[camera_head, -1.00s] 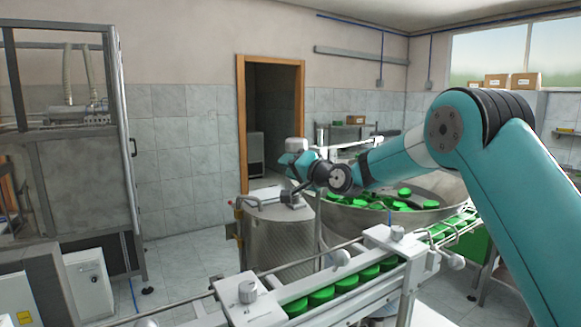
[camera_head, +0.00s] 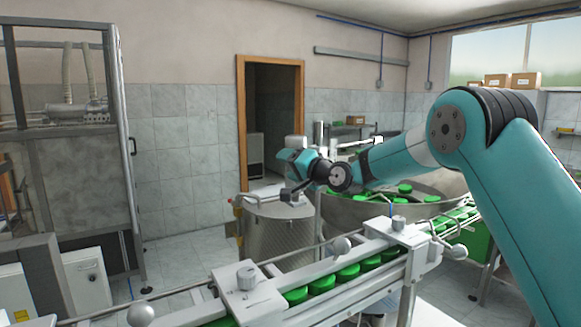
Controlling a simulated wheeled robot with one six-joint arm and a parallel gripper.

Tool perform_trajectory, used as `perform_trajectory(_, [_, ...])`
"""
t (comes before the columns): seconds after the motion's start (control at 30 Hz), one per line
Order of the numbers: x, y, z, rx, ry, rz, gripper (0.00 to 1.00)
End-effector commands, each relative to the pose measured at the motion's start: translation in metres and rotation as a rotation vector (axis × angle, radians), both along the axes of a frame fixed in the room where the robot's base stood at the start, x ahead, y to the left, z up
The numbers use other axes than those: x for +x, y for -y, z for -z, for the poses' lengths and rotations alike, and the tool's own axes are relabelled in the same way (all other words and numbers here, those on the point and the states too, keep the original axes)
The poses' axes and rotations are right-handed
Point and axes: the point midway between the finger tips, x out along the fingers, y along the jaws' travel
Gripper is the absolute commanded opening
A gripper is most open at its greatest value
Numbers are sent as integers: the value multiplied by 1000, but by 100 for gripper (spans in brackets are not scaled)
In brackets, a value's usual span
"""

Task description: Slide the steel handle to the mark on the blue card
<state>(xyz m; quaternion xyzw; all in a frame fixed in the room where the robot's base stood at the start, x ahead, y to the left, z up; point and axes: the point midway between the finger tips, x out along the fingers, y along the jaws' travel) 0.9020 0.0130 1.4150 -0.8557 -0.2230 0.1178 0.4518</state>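My gripper (camera_head: 289,193) is small and dark at the end of the teal arm, near the picture's middle. In this view it is in front of or over the top of a steel drum (camera_head: 280,241), and I cannot tell how far apart they are. The frame does not show whether its fingers are open or shut. A bent metal bar (camera_head: 262,198) shows at the drum's top left; I cannot tell whether it is the steel handle. I cannot make out a blue card.
A conveyor rail with green caps (camera_head: 321,283) crosses the foreground, with round knobs (camera_head: 341,245) along it. A large steel bowl (camera_head: 352,213) with green caps stands behind. A glazed machine cabinet (camera_head: 82,170) is at left. Floor (camera_head: 190,262) is open between cabinet and drum.

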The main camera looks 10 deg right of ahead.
Motion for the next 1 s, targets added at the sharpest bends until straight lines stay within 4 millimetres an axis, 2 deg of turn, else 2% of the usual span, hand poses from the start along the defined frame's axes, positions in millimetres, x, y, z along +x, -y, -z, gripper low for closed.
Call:
perform_trajectory(0.23, [-1, 1, 1, 2, -1, 0, 59])
perform_trajectory(0.37, [-10, 6, 3, 2, -1, 1, 59])
perform_trajectory(0.47, [-25, 15, 5, 3, 1, 2, 59])
perform_trajectory(0.8, [-101, 59, 6, 1, 2, 6, 59])
perform_trajectory(1.0, [-135, 77, 3, 1, 2, 3, 59])
